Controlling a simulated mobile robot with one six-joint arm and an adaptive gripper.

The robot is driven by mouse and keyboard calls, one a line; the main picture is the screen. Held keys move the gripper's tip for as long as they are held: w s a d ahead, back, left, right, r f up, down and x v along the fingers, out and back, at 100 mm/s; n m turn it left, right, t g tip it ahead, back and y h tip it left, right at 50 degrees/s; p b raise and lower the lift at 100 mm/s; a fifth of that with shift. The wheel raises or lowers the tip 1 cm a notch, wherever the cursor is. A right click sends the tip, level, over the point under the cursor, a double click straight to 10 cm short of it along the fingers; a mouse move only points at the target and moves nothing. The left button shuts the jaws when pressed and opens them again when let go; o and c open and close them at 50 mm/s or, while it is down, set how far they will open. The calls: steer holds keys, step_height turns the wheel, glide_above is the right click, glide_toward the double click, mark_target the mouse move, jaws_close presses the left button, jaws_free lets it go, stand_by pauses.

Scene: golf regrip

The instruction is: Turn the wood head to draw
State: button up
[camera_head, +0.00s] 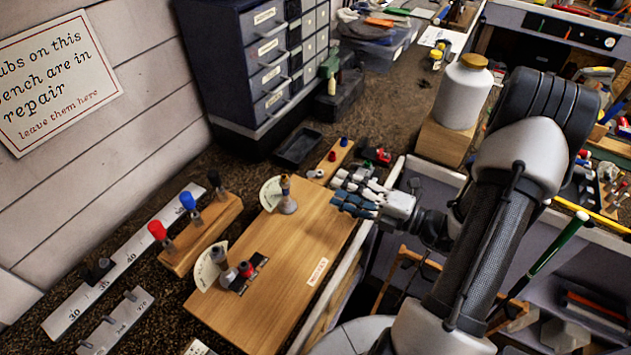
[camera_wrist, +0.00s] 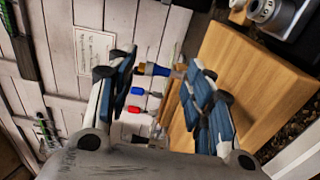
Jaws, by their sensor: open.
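A wooden board (camera_head: 265,270) on the bench carries two small stations, and I cannot tell for sure which one is the wood head. The far one is an upright post (camera_head: 286,192) with an orange-brown top and grey base beside a pale fan-shaped card (camera_head: 270,193). The near one is a cluster of grey and red knobs (camera_head: 236,272) beside another fan card (camera_head: 208,268). My gripper (camera_head: 338,193) is open and empty, right of the far post and apart from it. In the wrist view, an orange-and-blue piece (camera_wrist: 155,69) shows between the open fingers (camera_wrist: 161,66).
Red, blue and black-topped pegs (camera_head: 188,201) stand in a wooden block at the left. Metal rulers (camera_head: 70,305) lie at the front left. A drawer cabinet (camera_head: 265,60), a black tray (camera_head: 297,148) and a white bottle (camera_head: 464,92) stand behind.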

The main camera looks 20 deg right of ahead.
mark_target(316, 179)
steer(key=b+x, duration=0.1)
steer(key=x, duration=0.6)
steer(key=shift+w+a, duration=0.25)
steer(key=shift+c, duration=0.3)
jaws_close()
